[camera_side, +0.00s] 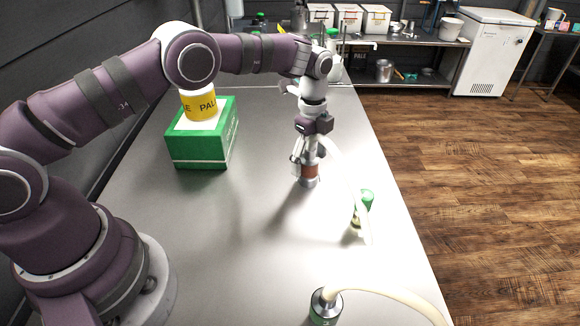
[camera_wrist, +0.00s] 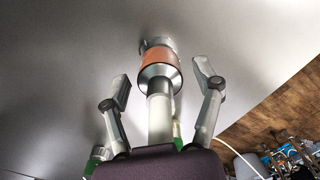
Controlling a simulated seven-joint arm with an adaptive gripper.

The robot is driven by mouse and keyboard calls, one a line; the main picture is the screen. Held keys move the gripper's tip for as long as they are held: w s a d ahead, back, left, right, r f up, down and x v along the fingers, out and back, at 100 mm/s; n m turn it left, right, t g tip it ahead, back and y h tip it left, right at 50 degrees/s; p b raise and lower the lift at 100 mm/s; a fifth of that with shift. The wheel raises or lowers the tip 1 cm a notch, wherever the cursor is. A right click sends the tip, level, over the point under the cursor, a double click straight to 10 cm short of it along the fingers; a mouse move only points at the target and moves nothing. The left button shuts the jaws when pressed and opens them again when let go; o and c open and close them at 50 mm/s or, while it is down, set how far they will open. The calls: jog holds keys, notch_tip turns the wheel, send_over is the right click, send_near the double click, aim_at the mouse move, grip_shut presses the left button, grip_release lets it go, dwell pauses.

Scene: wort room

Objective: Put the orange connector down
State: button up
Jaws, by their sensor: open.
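The orange connector (camera_side: 309,171) is a short cylinder with an orange-brown band and metal ends. It is roughly upright at the middle of the grey table (camera_side: 260,235); I cannot tell whether its lower end touches the top. My gripper (camera_side: 306,160) is directly above and around its upper part. In the wrist view, the connector (camera_wrist: 160,62) lies between the fingers of my gripper (camera_wrist: 165,88). The fingers are spread, with a clear gap on both sides. A pale hose (camera_side: 352,185) runs from near the gripper toward the front right.
A green box (camera_side: 205,140) with a yellow-labelled container (camera_side: 199,105) on it stands at the left. A green fitting (camera_side: 365,200) is near the right edge. Another green and metal fitting (camera_side: 325,305) with a hose is at the front. Bare table lies around the connector.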

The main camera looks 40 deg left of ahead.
jog(key=shift+r, duration=0.1)
notch_tip(320, 180, up, 8)
jog(key=shift+r, duration=0.25)
jog(key=s+a+r+n+t, duration=0.2)
jog(key=s+r+n, duration=0.2)
jog(key=r+n, duration=0.3)
jog(key=s+a+r+n+t, duration=0.1)
jog(key=s+a+n+t, duration=0.1)
jog(key=s+n, duration=0.9)
jog(key=s+t, duration=0.1)
jog(key=s, duration=0.4)
jog(key=shift+s+r+t, duration=0.15)
jog(key=shift+r+t, duration=0.15)
jog(key=shift+a, duration=0.1)
